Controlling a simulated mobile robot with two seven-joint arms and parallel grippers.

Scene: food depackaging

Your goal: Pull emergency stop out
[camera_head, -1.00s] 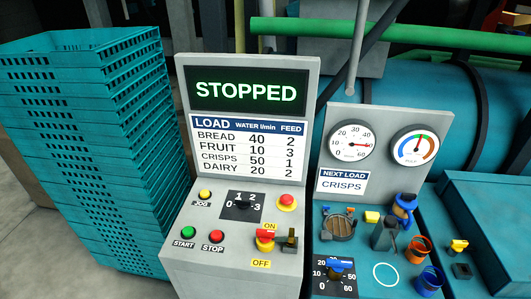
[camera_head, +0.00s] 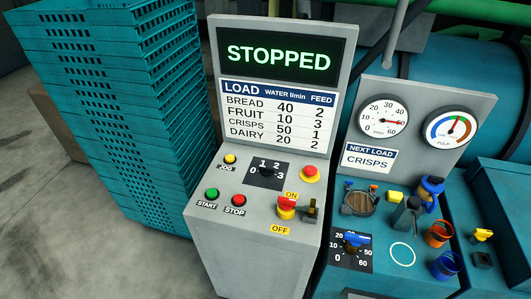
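The emergency stop (camera_head: 310,173) is a red mushroom button on a yellow base, at the right of the grey control panel, beside the black 0-to-3 selector knob (camera_head: 266,171). I cannot tell from this view whether it is pressed in or out. The display (camera_head: 278,55) above the panel reads STOPPED in green letters. Neither of my grippers shows in the head view.
The panel also has a yellow JOG button (camera_head: 230,158), a green START button (camera_head: 212,194), a red STOP button (camera_head: 239,198) and a red ON/OFF switch (camera_head: 287,206). Stacked teal crates (camera_head: 110,110) stand left. A teal bench with gauges (camera_head: 381,117) and small containers stands right.

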